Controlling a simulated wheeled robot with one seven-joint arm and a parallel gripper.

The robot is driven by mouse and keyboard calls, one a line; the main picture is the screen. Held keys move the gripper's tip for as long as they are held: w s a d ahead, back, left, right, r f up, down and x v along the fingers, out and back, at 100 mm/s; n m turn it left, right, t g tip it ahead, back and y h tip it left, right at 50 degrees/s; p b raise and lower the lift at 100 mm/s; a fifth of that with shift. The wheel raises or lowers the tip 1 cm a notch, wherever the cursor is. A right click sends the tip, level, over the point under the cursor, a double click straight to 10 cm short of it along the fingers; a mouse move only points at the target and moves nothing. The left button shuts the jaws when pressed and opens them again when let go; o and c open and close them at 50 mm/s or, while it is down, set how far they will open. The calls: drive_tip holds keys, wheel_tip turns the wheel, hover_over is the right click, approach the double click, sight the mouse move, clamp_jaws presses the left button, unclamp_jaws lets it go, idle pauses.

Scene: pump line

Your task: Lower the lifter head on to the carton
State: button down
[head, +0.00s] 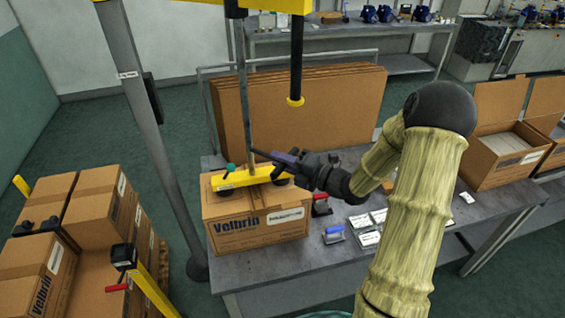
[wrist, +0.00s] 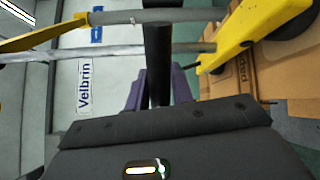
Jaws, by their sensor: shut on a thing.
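The lifter head (head: 247,177) is a yellow bar with dark suction cups and a small green part at its left end. It hangs from a grey rod at the top of the carton (head: 250,235), a brown box marked Velbrin on the table. I cannot tell whether the cups touch the carton. My gripper (head: 285,160) is shut on a black handle (head: 259,154) beside the lifter head. In the wrist view the handle (wrist: 157,60) stands between my purple fingers, and the yellow head (wrist: 245,32) is at the upper right. The gripper hides part of the head's right end.
A grey column (head: 150,130) rises left of the table (head: 285,279). Flat cardboard (head: 300,110) stands behind the carton. Small tools and white packets (head: 368,238) lie to its right, near an open carton (head: 500,165).

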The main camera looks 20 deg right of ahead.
drive_tip(key=c, duration=1.3)
unclamp_jaws()
drive_tip(key=shift+w+a, duration=0.1)
drive_tip(key=shift+o, duration=0.2)
drive_tip(key=b+v, duration=0.5)
drive_tip(key=v, duration=1.2)
drive_tip(key=shift+s, duration=0.25)
drive_tip(key=shift+r, duration=0.1)
